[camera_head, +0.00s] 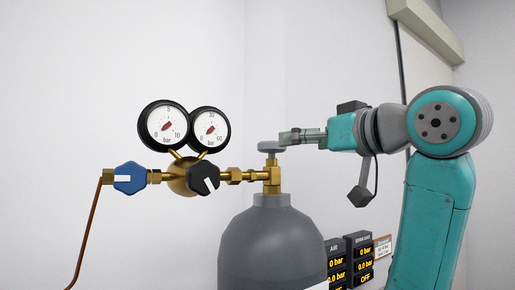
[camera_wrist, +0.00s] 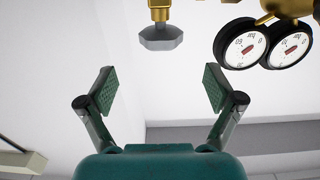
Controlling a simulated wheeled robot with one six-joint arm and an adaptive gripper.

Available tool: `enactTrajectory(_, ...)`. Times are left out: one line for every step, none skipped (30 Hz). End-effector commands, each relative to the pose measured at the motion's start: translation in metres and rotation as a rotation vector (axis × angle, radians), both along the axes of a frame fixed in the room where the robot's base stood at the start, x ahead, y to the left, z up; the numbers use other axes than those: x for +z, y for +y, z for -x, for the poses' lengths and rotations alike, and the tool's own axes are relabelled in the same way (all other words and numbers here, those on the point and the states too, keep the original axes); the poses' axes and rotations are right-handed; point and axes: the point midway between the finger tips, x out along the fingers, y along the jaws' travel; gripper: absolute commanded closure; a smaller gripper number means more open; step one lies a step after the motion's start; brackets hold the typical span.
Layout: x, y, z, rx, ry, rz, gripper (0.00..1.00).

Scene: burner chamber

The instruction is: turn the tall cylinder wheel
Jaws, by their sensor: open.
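The tall grey cylinder (camera_head: 270,245) stands upright with a brass valve (camera_head: 272,180) on its neck. Its small grey wheel (camera_head: 271,146) sits on top of the valve. My gripper (camera_head: 285,137) reaches in from the right and overlaps the wheel's right edge in the head view. In the wrist view, which is upside down, my gripper (camera_wrist: 160,87) is open and empty. The faceted wheel (camera_wrist: 160,39) lies beyond the fingertips, roughly centred between them. I see no finger touching it there.
Two round gauges (camera_head: 164,125) stand left of the valve, with a blue knob (camera_head: 130,178) and a black knob (camera_head: 203,179) below. A copper pipe (camera_head: 89,230) runs down at left. Display panels (camera_head: 337,262) are behind the cylinder at right. Space above the wheel is clear.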

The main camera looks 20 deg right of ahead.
Motion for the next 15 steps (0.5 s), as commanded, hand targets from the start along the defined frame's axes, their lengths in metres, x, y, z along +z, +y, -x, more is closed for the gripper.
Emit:
enactTrajectory(0.0, 0.002, -0.004, 0.002, 0.001, -0.001, 0.09)
enactTrajectory(0.0, 0.003, -0.006, 0.003, 0.003, -0.001, 0.09)
enactTrajectory(0.0, 0.005, -0.011, 0.004, 0.003, -0.002, 0.09)
enactTrajectory(-0.001, 0.006, -0.015, 0.004, 0.003, -0.002, 0.09)
enactTrajectory(-0.001, 0.007, -0.019, 0.003, 0.003, -0.001, 0.09)
enactTrajectory(-0.001, 0.01, -0.026, 0.004, 0.004, -0.002, 0.09)
enactTrajectory(-0.001, 0.011, -0.03, 0.004, 0.003, -0.002, 0.09)
enactTrajectory(-0.001, 0.013, -0.036, 0.004, 0.004, -0.002, 0.09)
enactTrajectory(-0.001, 0.015, -0.043, 0.004, 0.004, -0.002, 0.09)
enactTrajectory(-0.001, 0.017, -0.048, 0.004, 0.003, -0.002, 0.09)
enactTrajectory(-0.001, 0.019, -0.054, 0.003, 0.004, -0.002, 0.09)
enactTrajectory(-0.001, 0.021, -0.06, 0.004, 0.003, -0.002, 0.09)
enactTrajectory(-0.001, 0.022, -0.065, 0.004, 0.003, -0.001, 0.09)
enactTrajectory(-0.001, 0.024, -0.07, 0.003, 0.004, -0.002, 0.09)
enactTrajectory(-0.001, 0.025, -0.075, 0.002, 0.003, -0.002, 0.09)
